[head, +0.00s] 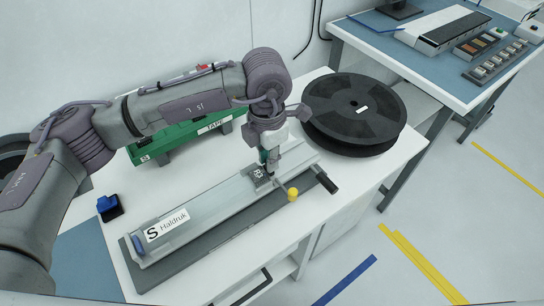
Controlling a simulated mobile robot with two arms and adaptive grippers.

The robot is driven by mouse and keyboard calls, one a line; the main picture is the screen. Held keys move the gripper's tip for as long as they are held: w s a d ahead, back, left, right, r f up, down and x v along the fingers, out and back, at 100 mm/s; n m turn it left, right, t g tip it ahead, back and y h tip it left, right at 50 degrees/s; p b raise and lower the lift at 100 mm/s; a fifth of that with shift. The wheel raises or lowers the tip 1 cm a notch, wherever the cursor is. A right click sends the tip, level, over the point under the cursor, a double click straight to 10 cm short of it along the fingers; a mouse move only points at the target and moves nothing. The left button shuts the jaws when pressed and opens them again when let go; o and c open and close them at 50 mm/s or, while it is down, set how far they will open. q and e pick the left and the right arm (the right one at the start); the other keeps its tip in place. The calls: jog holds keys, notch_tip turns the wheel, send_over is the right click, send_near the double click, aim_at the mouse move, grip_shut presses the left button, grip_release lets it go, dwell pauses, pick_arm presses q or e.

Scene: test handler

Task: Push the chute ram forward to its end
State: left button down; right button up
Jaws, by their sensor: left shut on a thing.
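The long grey chute (195,215) lies on a dark base on the white table, with an "S Haldruk" label near its left end. The chute ram seems to be the small dark block with white markings (259,174) on the chute's right half. My left gripper (268,162) reaches down from above and is shut on a part at this block. Its fingers hide most of what they hold. A yellow knob (292,194) and a black handle (327,183) stick out near the right end. A blue end piece (137,244) shows at the left end. My right gripper is not in view.
A black reel (355,108) lies right behind the chute's right end. A green TAPE holder (165,150) stands behind it, under my left arm. A blue-and-black block (109,207) sits at left. A second bench (440,72) with devices stands at upper right.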

pick_arm(q)
jog(key=shift+a+f, duration=0.1)
jog(key=shift+f, duration=0.15)
jog(key=c, duration=1.4)
grip_release()
jog(key=o, duration=0.3)
jog(key=shift+s+a, duration=0.15)
jog(key=shift+r, duration=0.45)
notch_tip(320, 180, up, 11)
jog(key=shift+r, duration=0.15)
